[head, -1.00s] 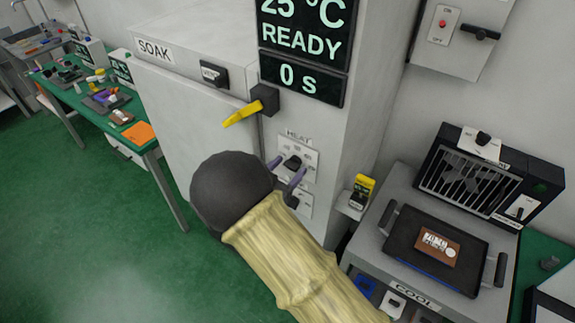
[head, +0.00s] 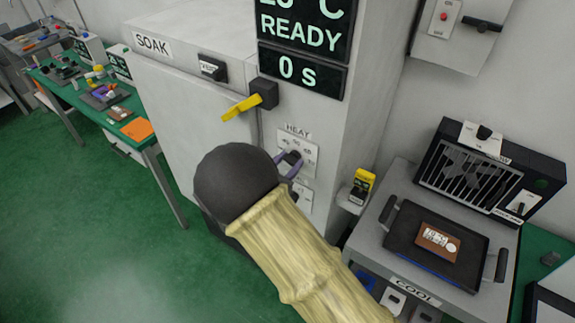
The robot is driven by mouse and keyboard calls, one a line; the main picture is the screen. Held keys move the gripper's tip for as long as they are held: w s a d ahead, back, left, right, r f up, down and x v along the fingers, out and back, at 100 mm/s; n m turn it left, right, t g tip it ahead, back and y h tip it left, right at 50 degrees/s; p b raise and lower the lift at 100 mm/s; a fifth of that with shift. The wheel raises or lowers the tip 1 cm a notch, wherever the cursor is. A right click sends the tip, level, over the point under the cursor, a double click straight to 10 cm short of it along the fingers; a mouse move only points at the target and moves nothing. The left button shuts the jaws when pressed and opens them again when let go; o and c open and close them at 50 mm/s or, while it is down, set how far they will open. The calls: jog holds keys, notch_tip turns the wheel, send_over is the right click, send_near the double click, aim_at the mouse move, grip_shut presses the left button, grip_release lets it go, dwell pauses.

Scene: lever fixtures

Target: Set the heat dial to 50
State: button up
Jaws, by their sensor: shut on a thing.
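The heat dial (head: 290,157) is a small black knob on a pale plate marked HEAT, on the front of the grey SOAK cabinet. The numbers around it are too small to read. My gripper (head: 290,165) has its purple-grey fingers at the dial, shut on the knob. My dark round wrist and pale arm cover the area left of and below the dial. The dial's exact setting cannot be read. The display (head: 303,50) above reads READY and 0 s, with its top line partly cut off.
A yellow lever (head: 240,108) juts from the cabinet above the dial. A small yellow-and-black item (head: 361,187) stands on a ledge to the right. A dark tray (head: 432,246) with a brown block lies on the COOL station. Green floor is free at left.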

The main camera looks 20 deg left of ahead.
jog(key=m+b, duration=0.5)
jog(key=b, duration=0.5)
jog(key=m+b, duration=0.6)
jog(key=b, duration=0.3)
jog(key=m+b, duration=0.6)
jog(key=b, duration=0.4)
jog(key=shift+f+b, duration=0.25)
jog(key=shift+b, duration=0.1)
jog(key=shift+r, duration=0.1)
jog(key=o, duration=1)
jog(key=shift+s, duration=0.1)
jog(key=v, duration=1.7)
jog(key=shift+s+b, duration=0.15)
jog(key=shift+b, duration=0.25)
